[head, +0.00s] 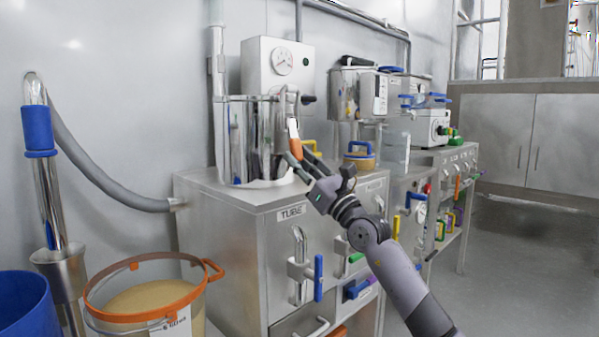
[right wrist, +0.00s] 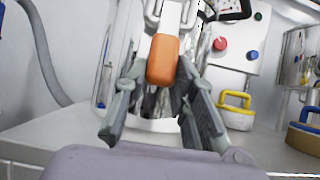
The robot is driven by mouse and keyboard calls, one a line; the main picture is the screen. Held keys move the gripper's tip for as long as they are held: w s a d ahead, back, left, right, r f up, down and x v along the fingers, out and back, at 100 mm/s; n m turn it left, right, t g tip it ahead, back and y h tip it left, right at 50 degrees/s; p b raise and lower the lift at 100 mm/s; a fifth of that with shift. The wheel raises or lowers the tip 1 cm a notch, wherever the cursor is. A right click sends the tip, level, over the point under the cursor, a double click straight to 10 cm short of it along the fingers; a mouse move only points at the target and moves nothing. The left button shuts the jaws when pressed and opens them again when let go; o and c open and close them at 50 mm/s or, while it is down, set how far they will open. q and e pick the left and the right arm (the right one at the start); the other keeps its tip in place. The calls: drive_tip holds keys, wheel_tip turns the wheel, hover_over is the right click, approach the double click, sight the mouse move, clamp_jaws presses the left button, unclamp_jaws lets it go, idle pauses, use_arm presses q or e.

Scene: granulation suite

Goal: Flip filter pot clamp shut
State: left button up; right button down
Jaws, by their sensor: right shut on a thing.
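The filter pot (head: 238,135) is a shiny metal cylinder standing on the steel cabinet marked TUBE. Its clamp has an orange grip (head: 294,140) on the pot's right side, with a bare metal link above it. In the right wrist view the orange grip (right wrist: 163,58) stands about upright in front of the pot wall. My right gripper (head: 299,156) reaches in from the lower right, its fingers shut on either side of the orange grip. The fingers (right wrist: 162,88) hide part of the pot behind. I cannot tell whether the clamp is fully closed. My left gripper is out of view.
A gauge box (head: 278,65) stands behind the pot. The steel cabinet (head: 235,225) has projecting handles in front. An orange-rimmed bucket (head: 150,300) and blue bin (head: 25,305) are lower left. Floor is clear at right.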

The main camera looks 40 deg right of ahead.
drive_tip(key=shift+w, duration=0.15)
idle(0.4)
drive_tip(key=c, duration=1.3)
unclamp_jaws()
drive_tip(key=shift+f, duration=0.15)
drive_tip(key=shift+s+f, duration=0.4)
drive_tip(key=shift+s, duration=0.15)
drive_tip(key=shift+v, duration=5.25)
drive_tip(key=shift+f, duration=0.1)
